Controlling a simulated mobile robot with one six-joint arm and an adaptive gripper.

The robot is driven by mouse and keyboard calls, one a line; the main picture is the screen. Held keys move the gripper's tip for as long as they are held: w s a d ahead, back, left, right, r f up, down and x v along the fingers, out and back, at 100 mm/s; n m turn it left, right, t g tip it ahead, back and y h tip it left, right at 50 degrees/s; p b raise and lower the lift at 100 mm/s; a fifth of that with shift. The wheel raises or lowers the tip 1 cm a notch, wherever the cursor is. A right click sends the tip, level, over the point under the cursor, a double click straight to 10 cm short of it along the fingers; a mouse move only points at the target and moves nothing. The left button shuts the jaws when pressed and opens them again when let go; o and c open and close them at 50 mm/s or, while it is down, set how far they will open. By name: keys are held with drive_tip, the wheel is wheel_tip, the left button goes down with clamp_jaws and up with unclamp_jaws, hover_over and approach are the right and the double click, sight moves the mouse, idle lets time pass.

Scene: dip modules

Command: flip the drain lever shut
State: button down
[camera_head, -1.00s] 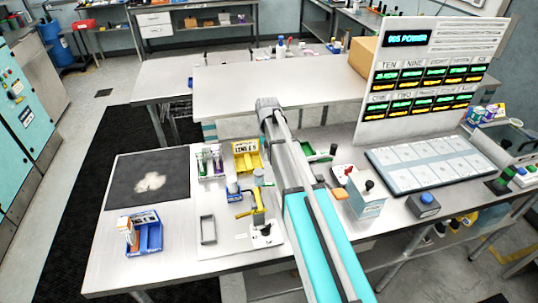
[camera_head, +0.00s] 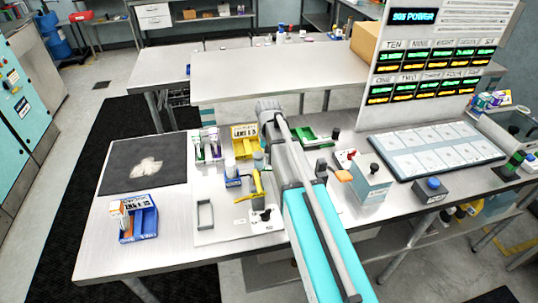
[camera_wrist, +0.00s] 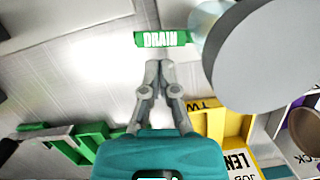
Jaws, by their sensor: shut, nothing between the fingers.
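In the wrist view a green label reading DRAIN (camera_wrist: 160,39) lies on a pale surface just beyond the fingertips. My gripper (camera_wrist: 154,66) is shut and empty, with its fingertips together, pointing toward the label. A large grey round disc (camera_wrist: 268,58) hangs close at the right, with a translucent rounded part beside it. I cannot make out the drain lever for certain. In the head view my own arm hides the gripper and the label. A yellow handle-like part (camera_head: 246,198) stands on the white board left of my arm.
A green tray (camera_wrist: 62,140) is at the left in the wrist view, and a yellow bin (camera_wrist: 222,125) at the right. In the head view a blue bin (camera_head: 146,224) and dark mat (camera_head: 116,168) lie left. A grey box (camera_head: 372,184) with a black knob is right of my arm.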

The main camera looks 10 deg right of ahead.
drive_tip(key=shift+s+f, duration=0.1)
drive_tip(key=shift+s, duration=0.3)
drive_tip(key=shift+a, duration=0.25)
